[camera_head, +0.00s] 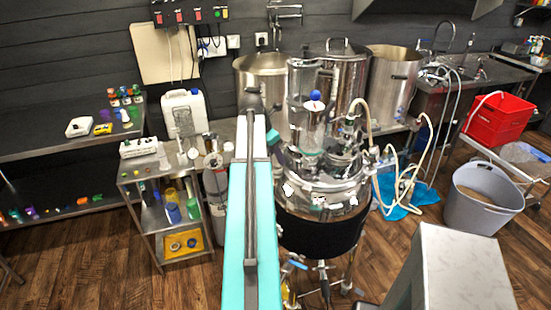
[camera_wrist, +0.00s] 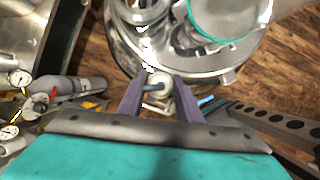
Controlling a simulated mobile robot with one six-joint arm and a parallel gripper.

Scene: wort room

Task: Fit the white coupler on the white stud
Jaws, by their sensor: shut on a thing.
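In the wrist view my gripper (camera_wrist: 158,86) has its two purple fingers closed in on a small whitish round piece, the white coupler (camera_wrist: 160,78). The coupler is at the near rim of a shiny steel vessel (camera_wrist: 125,42). A short grey-blue bar crosses beside the coupler. I cannot make out the white stud for sure; the coupler and fingers may hide it. Whether the coupler touches the vessel or a stud cannot be told.
In the head view the steel vessel with a glass column (camera_head: 303,95) stands right of my arm. A steel cart (camera_head: 160,185) with bottles stands to the left. A grey bucket (camera_head: 487,197) and red crate (camera_head: 497,117) are at the right. Hoses hang beside the vessel.

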